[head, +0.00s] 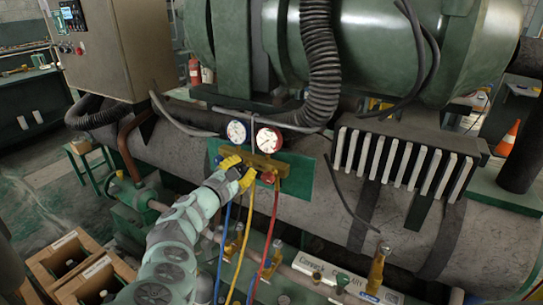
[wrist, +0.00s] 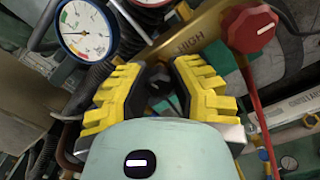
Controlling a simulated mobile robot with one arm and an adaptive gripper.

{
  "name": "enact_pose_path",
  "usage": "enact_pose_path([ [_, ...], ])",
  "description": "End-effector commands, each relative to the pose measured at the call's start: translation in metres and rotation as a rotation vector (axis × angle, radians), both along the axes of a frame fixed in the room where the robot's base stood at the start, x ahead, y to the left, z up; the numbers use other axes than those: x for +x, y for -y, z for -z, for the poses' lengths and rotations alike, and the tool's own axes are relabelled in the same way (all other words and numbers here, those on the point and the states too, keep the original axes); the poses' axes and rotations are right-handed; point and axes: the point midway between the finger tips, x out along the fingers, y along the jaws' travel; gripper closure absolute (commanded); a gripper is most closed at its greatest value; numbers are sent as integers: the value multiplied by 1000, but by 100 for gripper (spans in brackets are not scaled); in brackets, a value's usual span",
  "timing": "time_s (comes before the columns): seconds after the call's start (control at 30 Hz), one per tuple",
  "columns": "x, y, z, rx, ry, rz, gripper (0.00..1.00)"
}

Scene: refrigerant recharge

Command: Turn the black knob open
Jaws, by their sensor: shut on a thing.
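My gripper (head: 238,170) has yellow fingers with black pads and is at the left part of the brass manifold (head: 262,162), below the gauges. In the wrist view the fingers (wrist: 163,82) are shut on the dark knob (wrist: 166,103) between them. Only a little of this black knob shows; the fingers hide most of it, so I cannot tell how far it is turned. The brass manifold (wrist: 190,38) carries the word HIGH. A red knob (wrist: 249,29) sits on its right side, apart from my fingers.
A blue-rimmed gauge (head: 237,132) and a red-rimmed gauge (head: 268,140) sit above the manifold. Blue, yellow (head: 244,250) and red (head: 268,235) hoses hang below it. A green plate (head: 298,180) lies behind. A black corrugated hose (head: 320,60) runs above.

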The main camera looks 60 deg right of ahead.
Motion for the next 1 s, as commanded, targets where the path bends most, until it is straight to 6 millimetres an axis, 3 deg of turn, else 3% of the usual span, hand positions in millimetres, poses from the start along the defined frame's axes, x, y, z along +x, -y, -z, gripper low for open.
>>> enact_pose_path([
  [0.63,4,-3,7,14,-48,-13,100],
  [0.67,4,-3,8,15,-48,-12,75],
  [1.0,2,-2,4,4,-50,-6,43],
])
